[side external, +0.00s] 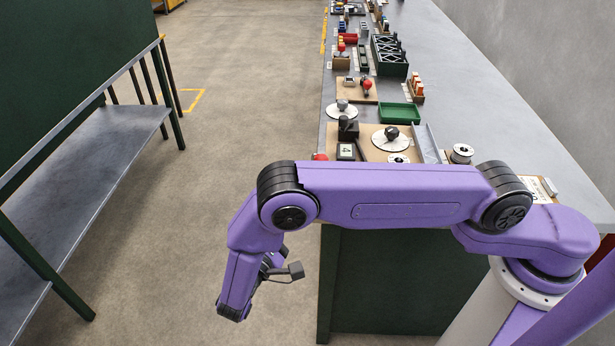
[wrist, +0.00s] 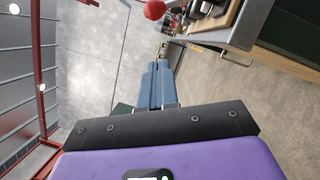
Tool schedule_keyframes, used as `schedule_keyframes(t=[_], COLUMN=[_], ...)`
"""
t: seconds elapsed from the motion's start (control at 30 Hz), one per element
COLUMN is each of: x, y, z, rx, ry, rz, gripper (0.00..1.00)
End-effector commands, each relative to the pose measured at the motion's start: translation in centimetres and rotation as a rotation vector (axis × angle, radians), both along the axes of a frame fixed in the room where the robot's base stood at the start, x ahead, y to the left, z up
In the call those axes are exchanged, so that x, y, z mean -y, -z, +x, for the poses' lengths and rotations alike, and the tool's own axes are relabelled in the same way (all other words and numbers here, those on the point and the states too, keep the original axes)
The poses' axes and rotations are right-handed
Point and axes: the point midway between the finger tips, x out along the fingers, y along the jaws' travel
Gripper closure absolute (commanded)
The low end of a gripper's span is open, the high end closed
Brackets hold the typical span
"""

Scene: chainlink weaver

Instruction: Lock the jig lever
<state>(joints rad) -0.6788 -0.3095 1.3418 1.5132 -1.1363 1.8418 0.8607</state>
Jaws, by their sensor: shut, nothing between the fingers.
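A red ball knob (wrist: 154,10) shows at the top of the wrist view, beyond the fingertips and apart from them; its shaft is hidden. In the side view a red knob (side external: 320,157) sits at the bench's left edge, largely hidden behind my arm. I cannot tell for sure that it is the jig lever's knob. My gripper (wrist: 161,68) is shut and empty, its blue-grey fingers together.
The grey bench (side external: 480,90) holds a tan board with round white discs, a green tray (side external: 400,114), a spool (side external: 461,153) and another red knob (side external: 367,84) farther back. A dark green rack (side external: 80,190) stands left. The aisle floor (side external: 240,90) between is clear.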

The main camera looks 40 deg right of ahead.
Motion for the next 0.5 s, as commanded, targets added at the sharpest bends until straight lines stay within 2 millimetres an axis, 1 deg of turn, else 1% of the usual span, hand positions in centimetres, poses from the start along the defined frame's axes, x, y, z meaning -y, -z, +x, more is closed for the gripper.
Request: schedule_keyframes(t=[0.03, 0.1, 0.37, 0.5], x=[0.9, 2.1, 6.4, 7.6], y=[-0.2, -0.4, -1.0, -1.8], z=[0.5, 1.1, 3.4, 2.8], rx=[-0.001, -0.002, -0.002, -0.002], ry=[0.004, 0.004, 0.005, 0.000], rz=[-0.001, 0.000, -0.001, -0.001], gripper=[1.00, 1.00, 1.00, 1.00])
